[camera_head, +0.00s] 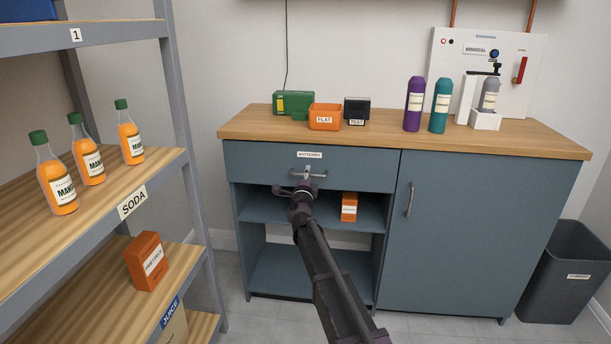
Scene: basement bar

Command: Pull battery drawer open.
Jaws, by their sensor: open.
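The battery drawer (355,170) is the blue-grey drawer at the top left of the cabinet. It carries a small white label (310,155) that seems to read "BATTERIES". The drawer front looks flush with the cabinet. Its metal bar handle (318,175) sits below the label. My gripper (307,176) is at the handle, in front of its middle, and is open. My wrist hides part of the gripper, and I cannot tell whether the fingers touch the handle or surround it.
An open shelf below the drawer holds an orange box (349,207). A cabinet door (470,235) is at the right. The wooden countertop (380,132) carries an orange bin (325,117) and several bottles. A shelving rack (195,165) stands close on the left. A dark waste bin (565,275) stands at the right.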

